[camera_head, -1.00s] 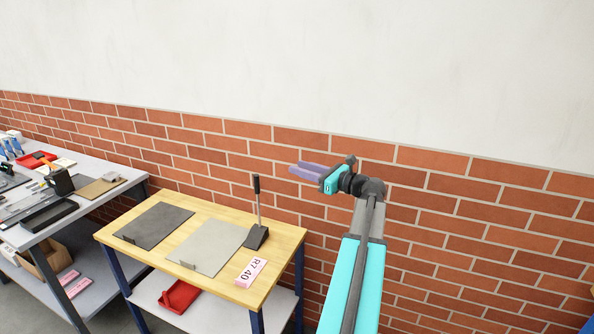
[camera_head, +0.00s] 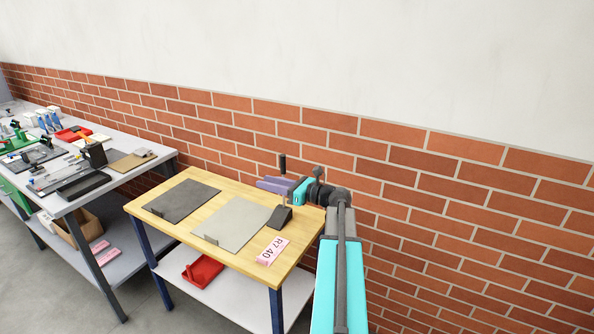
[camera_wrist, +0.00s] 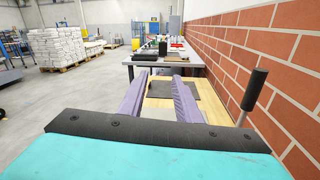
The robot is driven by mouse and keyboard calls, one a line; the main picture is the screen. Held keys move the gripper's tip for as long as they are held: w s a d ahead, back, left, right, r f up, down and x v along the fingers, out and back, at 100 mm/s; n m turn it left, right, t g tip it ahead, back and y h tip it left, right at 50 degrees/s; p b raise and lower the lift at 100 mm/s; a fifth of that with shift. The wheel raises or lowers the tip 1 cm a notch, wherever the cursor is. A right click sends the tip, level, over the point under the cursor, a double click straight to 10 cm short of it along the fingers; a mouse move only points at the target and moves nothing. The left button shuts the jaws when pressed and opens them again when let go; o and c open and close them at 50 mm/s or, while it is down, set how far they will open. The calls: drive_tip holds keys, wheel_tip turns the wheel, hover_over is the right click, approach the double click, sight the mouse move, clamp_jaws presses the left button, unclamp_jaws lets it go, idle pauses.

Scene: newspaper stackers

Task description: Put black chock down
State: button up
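The black chock (camera_head: 280,217) is a dark wedge on a thin upright rod with a black grip (camera_head: 282,163). It stands on the wooden tabletop (camera_head: 195,235), near the back right edge by the wall. My gripper (camera_head: 262,184) has purple fingers and is above the table at the height of the rod, crossing it in the head view. In the wrist view, my gripper (camera_wrist: 158,95) is open and empty, with its two fingers apart. There the black grip (camera_wrist: 255,88) and rod stand to the right of the right finger, outside the gap. The wedge is hidden in that view.
A dark plate (camera_head: 182,200) and a light grey plate (camera_head: 238,224) lie on the wooden table. A pink "RZ 40" label (camera_head: 272,251) is at its front right. A red tray (camera_head: 203,270) sits on the lower shelf. A cluttered grey table (camera_head: 120,165) stands left; a brick wall (camera_head: 400,190) is behind.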

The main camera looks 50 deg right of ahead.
drive_tip(key=w+a+f+m+b, duration=0.25)
drive_tip(key=w+a+f, duration=0.35)
drive_tip(key=a+f, duration=0.5)
drive_tip(key=w+a+f+m+b, duration=0.1)
drive_tip(key=w+a+f+m, duration=0.2)
drive_tip(key=w+a+f, duration=0.8)
drive_tip(key=s+a+f+m+g+h+b, duration=0.1)
drive_tip(key=s+a+f+m+h, duration=0.15)
drive_tip(key=a+f+m, duration=0.5)
drive_tip(key=s+a+f+m+g+h+b, duration=0.1)
drive_tip(key=s+a+f+m+h, duration=0.25)
drive_tip(key=f, duration=0.65)
drive_tip(key=s+a+f+m+g+h+b, duration=0.1)
drive_tip(key=s+a+f+m+g, duration=0.3)
drive_tip(key=s+f, duration=0.7)
drive_tip(key=s+a+f+m+g+h+b, duration=0.1)
drive_tip(key=s+f+m+g, duration=0.55)
drive_tip(key=s+f, duration=0.4)
drive_tip(key=s+a+m+g, duration=0.2)
drive_tip(key=s+m+g, duration=0.1)
drive_tip(key=s, duration=0.5)
drive_tip(key=s+a+m+g+y, duration=0.1)
drive_tip(key=s+a+m+g, duration=0.1)
drive_tip(key=s, duration=0.6)
drive_tip(key=s+a+m+g+y, duration=0.1)
drive_tip(key=s+m+g, duration=0.4)
drive_tip(key=s, duration=0.3)
drive_tip(key=shift+s+a+f+m, duration=0.25)
drive_tip(key=shift+s+a+m, duration=0.15)
drive_tip(key=shift+m, duration=0.2)
